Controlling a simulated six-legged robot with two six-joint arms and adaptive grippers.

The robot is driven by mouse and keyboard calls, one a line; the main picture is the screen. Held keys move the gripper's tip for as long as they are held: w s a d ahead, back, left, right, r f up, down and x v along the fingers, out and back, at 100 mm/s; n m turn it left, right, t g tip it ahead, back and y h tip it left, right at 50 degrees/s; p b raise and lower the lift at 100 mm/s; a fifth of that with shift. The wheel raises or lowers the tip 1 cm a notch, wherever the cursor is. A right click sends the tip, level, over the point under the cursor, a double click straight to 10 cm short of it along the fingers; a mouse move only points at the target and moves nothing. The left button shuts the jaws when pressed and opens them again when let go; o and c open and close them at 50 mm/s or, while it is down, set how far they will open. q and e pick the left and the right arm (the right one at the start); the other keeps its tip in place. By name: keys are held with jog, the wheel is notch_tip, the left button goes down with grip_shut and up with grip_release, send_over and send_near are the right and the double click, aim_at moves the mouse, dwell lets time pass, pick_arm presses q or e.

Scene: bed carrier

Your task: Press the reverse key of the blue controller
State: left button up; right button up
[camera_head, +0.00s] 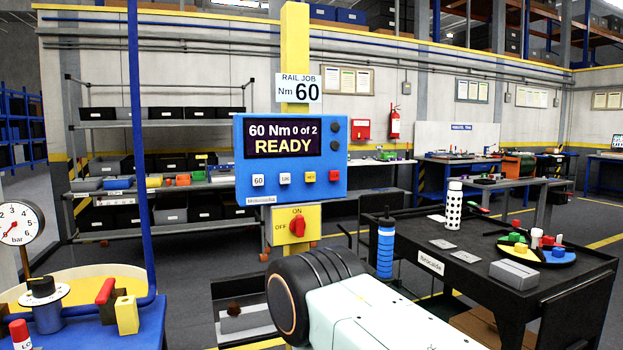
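The blue controller (291,192) is mounted on a yellow post in the middle of the head view. Its dark screen (283,138) reads "60 Nm 0 of 2 READY". Below the screen is a row of keys: a white key marked 60 (258,181), another white key (285,178), a yellow key (309,177) and a red key (334,175). The labels on the last ones are too small to read surely, so I cannot tell which is reverse. Two dark round parts sit right of the screen. Neither of my grippers shows. A pale arm link of mine fills the bottom centre.
A yellow switch box (291,239) with a red knob turned to ON hangs under the controller. A dark cart (490,290) with bottles stands right. A blue bench (80,325) with a gauge is at left. A blue pole (139,150) rises from it. Air before the controller looks clear.

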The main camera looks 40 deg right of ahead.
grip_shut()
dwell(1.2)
